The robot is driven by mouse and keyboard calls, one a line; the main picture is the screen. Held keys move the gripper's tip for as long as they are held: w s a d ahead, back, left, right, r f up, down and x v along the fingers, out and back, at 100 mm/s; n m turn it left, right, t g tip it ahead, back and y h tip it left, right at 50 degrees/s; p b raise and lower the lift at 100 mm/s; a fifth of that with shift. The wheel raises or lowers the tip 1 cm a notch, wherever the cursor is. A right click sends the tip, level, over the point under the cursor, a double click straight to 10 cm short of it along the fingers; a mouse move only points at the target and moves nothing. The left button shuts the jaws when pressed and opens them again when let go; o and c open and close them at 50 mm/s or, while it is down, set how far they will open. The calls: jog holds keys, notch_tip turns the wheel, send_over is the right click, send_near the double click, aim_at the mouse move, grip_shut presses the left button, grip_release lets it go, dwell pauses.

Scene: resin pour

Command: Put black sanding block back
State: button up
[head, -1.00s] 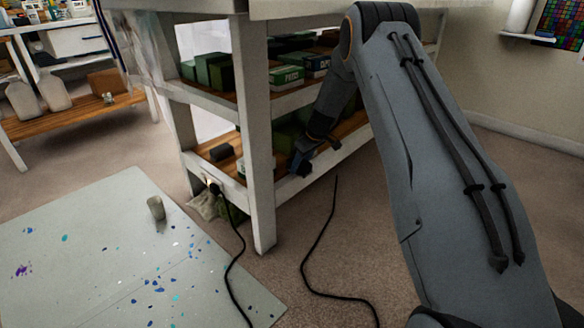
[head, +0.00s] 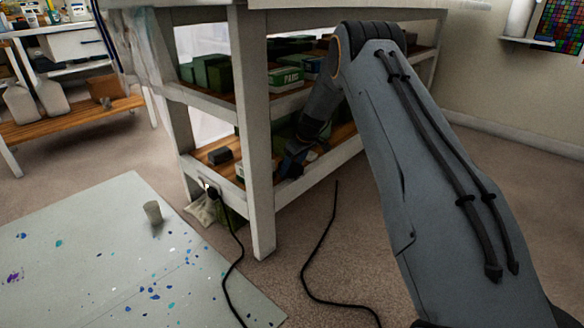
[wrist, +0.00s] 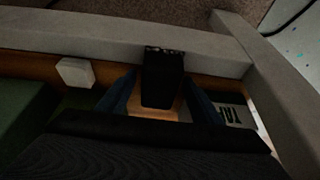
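The black sanding block (wrist: 162,80) is between the two blue-grey fingers of my gripper (wrist: 160,90) in the wrist view. The fingers lie close along both its sides, so the gripper looks shut on it. In the wrist view the block overlaps the pale front rail of the lower shelf (wrist: 95,35). In the head view my gripper (head: 292,160) is inside the lower shelf bay, just behind the front rail and right of the near leg. The block cannot be made out there. Whether it touches the shelf is unclear.
A small white block (wrist: 75,72) sits left of the gripper, and a labelled box (wrist: 237,115) lies right. Another dark block (head: 220,155) rests on the lower shelf's left end. The near leg (head: 258,130) and upper shelf rail (head: 300,93) bound the bay. Cables lie on the floor.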

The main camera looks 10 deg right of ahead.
jog(key=p+v, duration=0.4)
jog(key=v, duration=0.8)
jog(key=shift+p, duration=0.3)
jog(key=shift+r, duration=0.1)
